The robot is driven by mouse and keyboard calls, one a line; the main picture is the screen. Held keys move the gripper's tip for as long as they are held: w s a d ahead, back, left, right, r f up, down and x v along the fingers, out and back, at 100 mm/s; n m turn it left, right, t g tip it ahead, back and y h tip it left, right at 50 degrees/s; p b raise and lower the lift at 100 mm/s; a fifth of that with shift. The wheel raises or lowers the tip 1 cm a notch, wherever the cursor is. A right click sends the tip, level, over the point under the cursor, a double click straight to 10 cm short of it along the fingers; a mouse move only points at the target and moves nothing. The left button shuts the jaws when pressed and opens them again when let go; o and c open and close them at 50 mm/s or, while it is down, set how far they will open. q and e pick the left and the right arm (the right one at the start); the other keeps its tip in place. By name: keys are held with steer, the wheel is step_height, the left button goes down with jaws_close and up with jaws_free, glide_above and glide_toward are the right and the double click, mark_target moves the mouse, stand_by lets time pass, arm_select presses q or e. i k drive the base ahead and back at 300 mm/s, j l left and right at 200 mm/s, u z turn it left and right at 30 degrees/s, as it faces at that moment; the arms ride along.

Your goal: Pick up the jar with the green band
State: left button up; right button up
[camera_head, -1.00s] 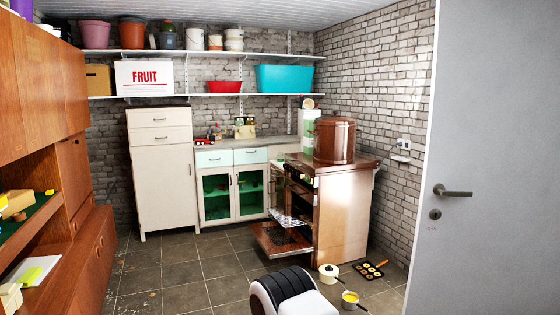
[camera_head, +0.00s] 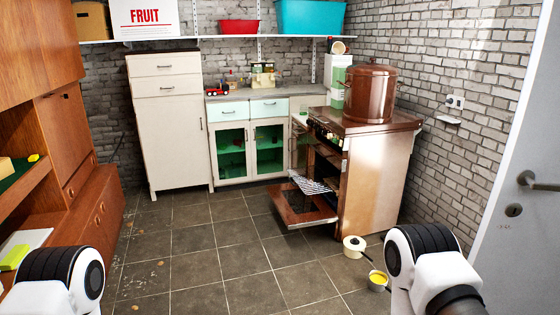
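Small jars (camera_head: 262,77) stand grouped on the counter at the back, too small to tell which one has a green band. A tall white container with green parts (camera_head: 338,75) stands on the right of the counter, behind the copper-coloured pot; I cannot tell whether it is a jar. My left and right arm links show at the bottom left and bottom right. Neither gripper is in view.
The brown stove (camera_head: 372,170) has its oven door (camera_head: 302,208) open low over the floor. A white pot (camera_head: 354,246) and a yellow-filled pan (camera_head: 378,280) are on the floor. The wooden wall unit (camera_head: 85,205) lines the left.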

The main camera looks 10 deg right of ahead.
mark_target(303, 108)
steer(key=i+z, duration=0.25)
steer(key=i, duration=2.75)
steer(key=i+j+z, duration=0.15)
steer(key=i, duration=0.25)
steer(key=i+z, duration=0.1)
steer(key=i, duration=0.35)
steer(key=i+j+z, duration=0.15)
steer(key=i, duration=0.25)
steer(key=j+z, duration=0.25)
steer(key=j, duration=0.65)
steer(key=j+z, duration=0.25)
steer(key=j, duration=0.6)
steer(key=j+z, duration=0.1)
steer(key=z, duration=0.3)
steer(key=j+z, duration=0.1)
steer(key=z, duration=0.3)
steer(key=i+j+z, duration=0.1)
steer(key=z, duration=0.3)
